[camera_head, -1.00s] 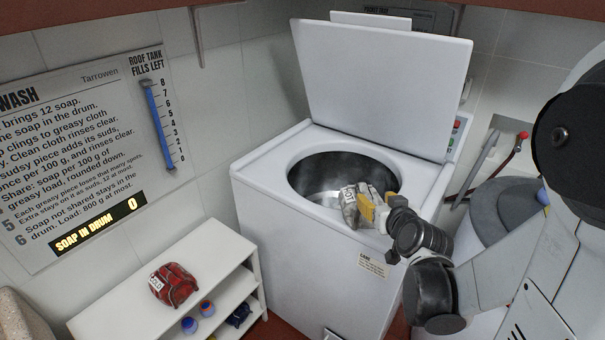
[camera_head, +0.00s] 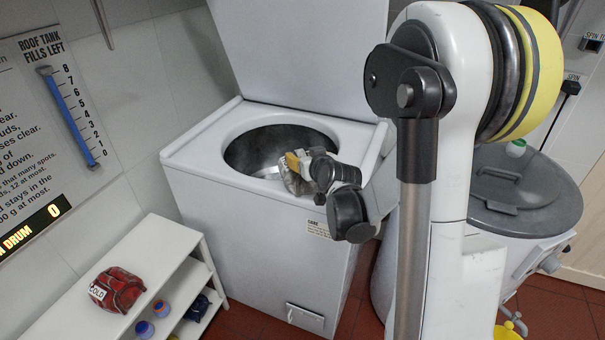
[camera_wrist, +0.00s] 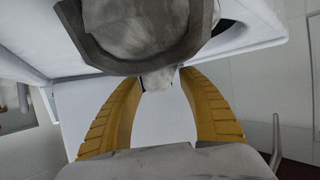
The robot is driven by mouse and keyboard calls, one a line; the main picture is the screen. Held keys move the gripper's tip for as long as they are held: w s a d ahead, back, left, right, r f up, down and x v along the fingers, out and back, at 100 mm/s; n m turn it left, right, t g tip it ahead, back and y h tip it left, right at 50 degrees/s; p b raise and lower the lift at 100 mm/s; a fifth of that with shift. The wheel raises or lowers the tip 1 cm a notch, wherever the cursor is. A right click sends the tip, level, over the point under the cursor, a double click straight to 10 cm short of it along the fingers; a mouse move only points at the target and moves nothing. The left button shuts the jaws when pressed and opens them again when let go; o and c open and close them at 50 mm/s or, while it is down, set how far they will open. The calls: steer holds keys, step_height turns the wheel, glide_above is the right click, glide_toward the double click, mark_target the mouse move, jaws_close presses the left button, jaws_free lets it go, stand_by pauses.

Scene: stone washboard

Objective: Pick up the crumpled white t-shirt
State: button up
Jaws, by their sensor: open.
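A crumpled greyish-white bundle (camera_head: 291,181), which looks like the t-shirt, is at the front rim of the washer's round drum opening. My gripper (camera_head: 297,167) is there too, with a yellow finger beside the bundle. The bundle's far side is hidden.
The white washer (camera_head: 260,240) has its lid (camera_head: 300,60) raised. A white shelf (camera_head: 165,250) at left holds a red bundle (camera_head: 122,290) tagged COLD, with small pots (camera_head: 161,308) below. A grey-lidded tub (camera_head: 525,190) stands right. The drum display (camera_head: 30,222) reads 0.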

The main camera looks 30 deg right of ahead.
steer(key=shift+r, duration=0.1)
jaws_close()
steer(key=shift+s, duration=0.1)
